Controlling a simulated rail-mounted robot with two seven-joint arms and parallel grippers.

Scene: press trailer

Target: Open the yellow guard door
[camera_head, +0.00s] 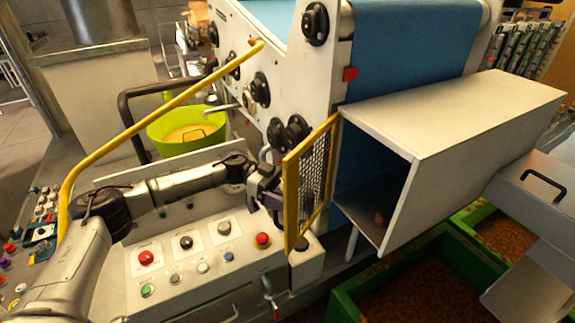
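The yellow guard door (308,181), a yellow frame with dark wire mesh, stands upright at the left side of the grey box-shaped chute (455,140). It stands swung away from the chute's mouth, so the dark inside shows. My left gripper (273,194) is at the door's outer left edge, on the side away from the chute. The fingertips are small and partly hidden by the door edge, so I cannot tell whether they grip it. My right gripper is not in view.
A panel with buttons (190,245) lies below my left arm. A yellow rail (150,120) curves above that arm. Green crates (440,255) of brown pieces stand under the chute. A small brown piece (379,219) lies inside the chute. A lime tub (180,128) stands behind.

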